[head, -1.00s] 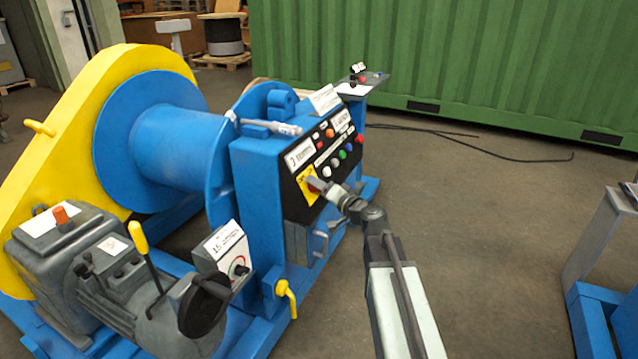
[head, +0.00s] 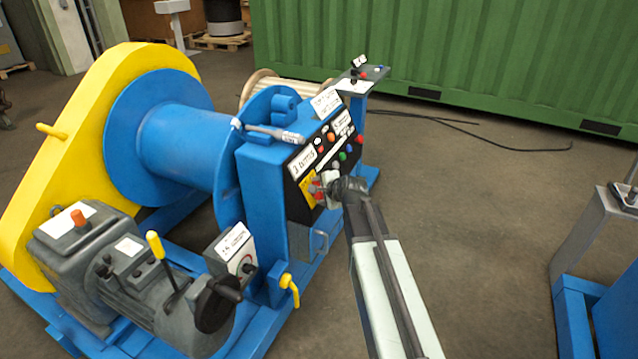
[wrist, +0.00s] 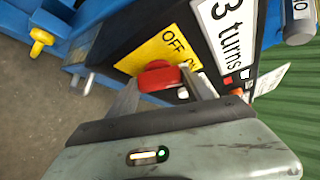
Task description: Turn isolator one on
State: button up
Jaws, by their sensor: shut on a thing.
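The isolator's red knob (wrist: 158,76) stands in front of a yellow plate (wrist: 150,50) marked OFF and, partly hidden, ON. In the head view the yellow plate (head: 308,185) is on the black front panel of the blue winch. My gripper (wrist: 165,85) has one finger on each side of the red knob and is shut on it. In the head view my gripper (head: 322,189) is at the panel's lower left, and it hides part of the knob. The knob's exact pointing direction is hard to tell.
A label reading "3 turns" (wrist: 228,40) is beside the plate. Coloured buttons (head: 344,156) are right of my gripper on the panel. A smaller box with a dial (head: 236,250) and a yellow lever (head: 290,288) are lower left. The floor (head: 470,220) to the right is clear.

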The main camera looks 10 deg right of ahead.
jog(key=shift+w+r+m+g+p, duration=0.1)
jog(key=shift+r+m+g+p, duration=0.05)
jog(key=shift+m+g+p, duration=0.55)
jog(key=shift+w+r+m+g+p, duration=0.1)
jog(key=shift+m+g+p, duration=0.4)
jog(key=shift+m+p, duration=0.4)
jog(key=o, duration=1.4)
jog(key=shift+c, duration=0.2)
jog(key=shift+s, duration=0.1)
jog(key=p+v, duration=0.5)
jog(key=v, duration=0.2)
jog(key=shift+s+r+p, duration=0.15)
jog(key=shift+r+p, duration=0.15)
jog(key=shift+p, duration=0.1)
